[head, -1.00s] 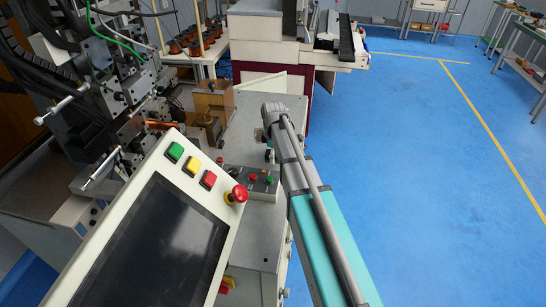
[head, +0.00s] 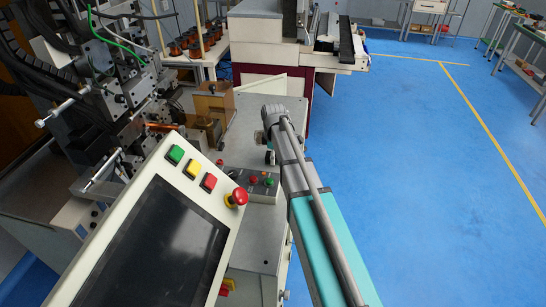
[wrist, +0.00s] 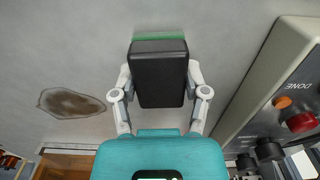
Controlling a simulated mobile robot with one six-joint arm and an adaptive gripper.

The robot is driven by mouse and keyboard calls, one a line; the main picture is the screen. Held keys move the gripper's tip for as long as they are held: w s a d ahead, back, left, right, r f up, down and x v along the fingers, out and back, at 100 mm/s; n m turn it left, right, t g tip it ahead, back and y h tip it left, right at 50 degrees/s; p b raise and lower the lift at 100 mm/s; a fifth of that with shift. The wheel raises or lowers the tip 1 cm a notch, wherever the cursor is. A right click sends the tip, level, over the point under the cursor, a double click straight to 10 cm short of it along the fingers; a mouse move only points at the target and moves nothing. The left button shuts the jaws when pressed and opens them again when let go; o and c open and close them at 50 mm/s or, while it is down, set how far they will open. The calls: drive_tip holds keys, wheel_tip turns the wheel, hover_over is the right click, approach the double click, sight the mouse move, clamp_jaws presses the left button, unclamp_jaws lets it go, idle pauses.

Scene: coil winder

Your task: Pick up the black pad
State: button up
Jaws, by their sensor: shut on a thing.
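The black pad (wrist: 160,82) is a dark upright rectangle in the middle of the wrist view, with a grey upper edge. My gripper (wrist: 160,76) has one light finger against each side of it and is shut on it. In the head view my gripper (head: 269,148) shows only in part, low over the grey machine top (head: 252,128). My own arm hides most of it, and I cannot make out the pad clearly there. I cannot tell whether the pad still touches the surface under it.
A control box with a red button (wrist: 301,122) stands close on the right in the wrist view. A brown stain (wrist: 71,103) marks the grey surface on the left. A green strip (wrist: 158,38) shows just beyond the pad. A tilted screen panel (head: 165,240) stands front left.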

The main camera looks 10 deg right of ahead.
drive_tip(key=shift+r+p, duration=1.1)
drive_tip(key=shift+r, duration=0.1)
drive_tip(key=s+d+r+p, duration=0.5)
drive_tip(key=s+r+p, duration=0.5)
drive_tip(key=s, duration=0.3)
drive_tip(key=shift+d+r, duration=0.15)
drive_tip(key=shift+d, duration=0.05)
drive_tip(key=o, duration=0.6)
drive_tip(key=c, duration=0.5)
drive_tip(key=shift+o, duration=0.2)
wheel_tip(320, 180, down, 7)
drive_tip(key=b, duration=0.6)
drive_tip(key=shift+b, duration=0.4)
